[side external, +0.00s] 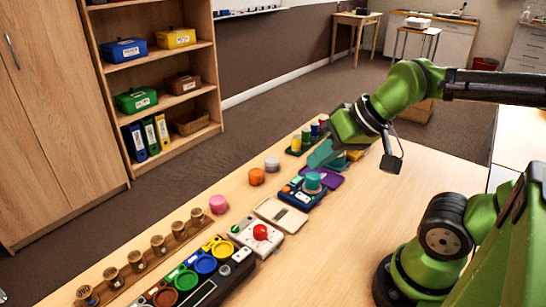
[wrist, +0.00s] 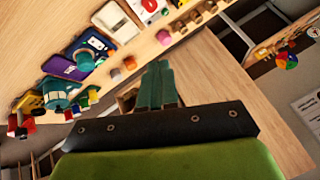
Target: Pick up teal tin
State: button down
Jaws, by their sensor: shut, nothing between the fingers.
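A teal round tin (side external: 313,182) stands upright on a dark blue case in the side view. In the wrist view a teal round top (wrist: 84,61) shows by the blue case, at the left. My gripper (side external: 318,157) has teal fingers, is shut and empty, and is above the table beyond the tin. Its closed fingers (wrist: 157,72) point at bare table in the wrist view, clear of both teal items.
A purple tray (side external: 322,175) lies beside the blue case (side external: 297,192). Orange (side external: 256,177), grey (side external: 272,163) and pink (side external: 218,204) round pieces stand along the left edge. A white box with a red button (side external: 260,233) stands nearer.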

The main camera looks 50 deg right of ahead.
jog(key=c, duration=1.8)
grip_release()
jog(key=o, duration=1.3)
jog(key=shift+o, duration=0.2)
jog(key=shift+d, duration=0.1)
jog(key=w+d+f+n+g, duration=0.2)
jog(key=d+f, duration=0.1)
jog(key=d, duration=0.8)
jog(key=w+d+f+n+g, duration=0.15)
jog(key=d+f, duration=0.25)
jog(key=d, duration=0.7)
jog(key=n, duration=0.4)
send_near(315, 176)
jog(key=x, duration=0.4)
jog(key=shift+s+a+f, duration=0.1)
jog(key=shift+s+f, duration=0.2)
jog(key=shift+f, duration=0.15)
jog(key=shift+w+x, duration=0.25)
jog(key=shift+x, duration=1.1)
jog(key=shift+w+x, duration=0.2)
jog(key=shift+x, duration=1.15)
